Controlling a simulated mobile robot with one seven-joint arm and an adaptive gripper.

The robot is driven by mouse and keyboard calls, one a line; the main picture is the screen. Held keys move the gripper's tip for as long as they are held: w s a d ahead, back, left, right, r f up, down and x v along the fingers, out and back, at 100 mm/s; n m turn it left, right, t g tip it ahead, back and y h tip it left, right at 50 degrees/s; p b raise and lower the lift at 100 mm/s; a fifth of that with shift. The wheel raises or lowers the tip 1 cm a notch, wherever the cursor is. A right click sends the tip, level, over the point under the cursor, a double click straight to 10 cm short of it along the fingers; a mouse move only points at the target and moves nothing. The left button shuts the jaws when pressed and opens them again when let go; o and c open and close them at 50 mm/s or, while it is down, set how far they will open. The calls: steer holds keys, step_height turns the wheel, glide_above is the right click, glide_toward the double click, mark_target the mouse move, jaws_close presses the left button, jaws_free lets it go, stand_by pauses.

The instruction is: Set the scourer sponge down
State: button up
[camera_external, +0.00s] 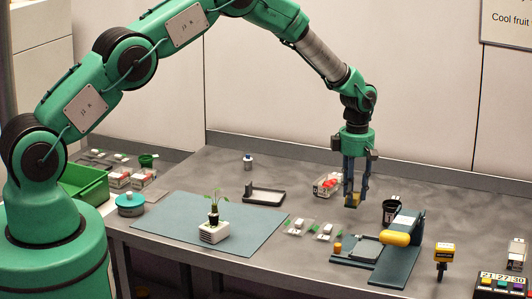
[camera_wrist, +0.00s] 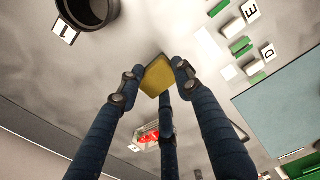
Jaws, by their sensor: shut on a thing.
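My gripper (camera_external: 352,202) points straight down over the right-middle part of the grey table. Its dark blue fingers are shut on the yellow scourer sponge (camera_external: 348,200). In the wrist view the sponge (camera_wrist: 157,76) sits between the fingertips of my gripper (camera_wrist: 155,84). A little green shows at the sponge's edge in the external view. The sponge is low over the grey table top (camera_external: 300,190); I cannot tell whether it touches it.
A black cup (camera_external: 390,212) stands just right of the gripper; it also shows in the wrist view (camera_wrist: 88,8). A clear punnet with red berries (camera_external: 326,185) is close on the left. A yellow rounded object (camera_external: 396,239) lies on a dark stand at front right. A blue mat (camera_external: 180,222) lies left.

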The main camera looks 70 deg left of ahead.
mark_target(355, 195)
steer(key=shift+w, duration=0.15)
steer(key=shift+w+a, duration=0.1)
steer(key=shift+w, duration=0.15)
steer(key=shift+s+f, duration=0.1)
steer(key=shift+f, duration=1.7)
steer(key=shift+f, duration=0.1)
steer(key=o, duration=0.8)
steer(key=shift+o, duration=0.2)
step_height(355, 195, up, 12)
steer(key=shift+r, duration=0.1)
